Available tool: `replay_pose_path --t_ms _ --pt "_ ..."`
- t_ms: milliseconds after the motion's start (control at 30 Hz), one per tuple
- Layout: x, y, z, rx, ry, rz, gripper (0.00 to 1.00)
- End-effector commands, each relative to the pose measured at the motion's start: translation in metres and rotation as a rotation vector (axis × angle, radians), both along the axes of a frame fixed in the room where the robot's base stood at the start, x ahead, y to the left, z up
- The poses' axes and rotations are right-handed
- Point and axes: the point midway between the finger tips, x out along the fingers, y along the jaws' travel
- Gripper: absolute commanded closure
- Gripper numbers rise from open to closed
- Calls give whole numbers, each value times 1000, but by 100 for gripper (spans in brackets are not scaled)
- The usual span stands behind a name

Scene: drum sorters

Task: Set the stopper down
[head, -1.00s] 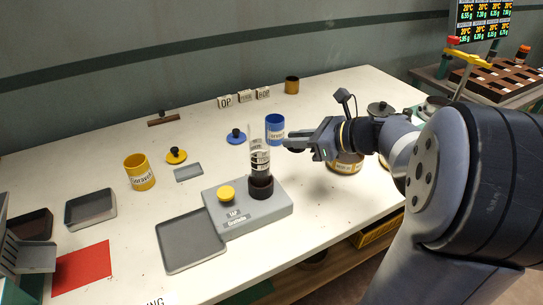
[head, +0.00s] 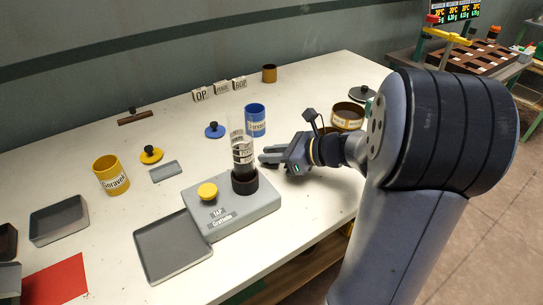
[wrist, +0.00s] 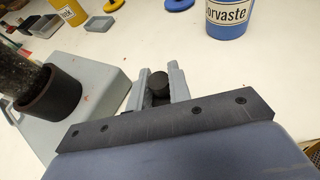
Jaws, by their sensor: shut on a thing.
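My gripper (head: 264,156) is at the right of the clear tube, with its fingers pointing left, low over the white table. In the wrist view my gripper (wrist: 160,72) is shut on a small dark round piece, the stopper (wrist: 159,84). Only its black top shows between the fingers; its lower part is hidden. I cannot tell whether it touches the table. In the head view the stopper cannot be made out. The clear tube (head: 238,125) stands upright in a dark collar (head: 244,182) on a grey tapping device (head: 262,203) with a yellow knob.
A blue cup (head: 256,122) stands just behind my gripper, with a blue lid (head: 214,131) beside it. A yellow cup (head: 111,175), yellow lid (head: 151,156) and grey trays (head: 172,250) lie left. A brown-labelled bowl (head: 348,117) is behind my arm. Table right of the device is clear.

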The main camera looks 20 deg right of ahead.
Motion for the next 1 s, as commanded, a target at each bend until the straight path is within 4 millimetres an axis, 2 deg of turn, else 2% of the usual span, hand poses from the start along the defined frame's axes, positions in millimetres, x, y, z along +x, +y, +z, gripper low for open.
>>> replay_pose_path --t_ms 333,367,600,933,1000 --pt "0 0 -4 -1 -1 1 100" --pt "0 0 -4 -1 -1 1 80" --pt "0 0 -3 -1 -1 1 61" --pt "0 0 2 -1 -3 0 59" --pt "-3 -5 3 1 -3 -1 59"
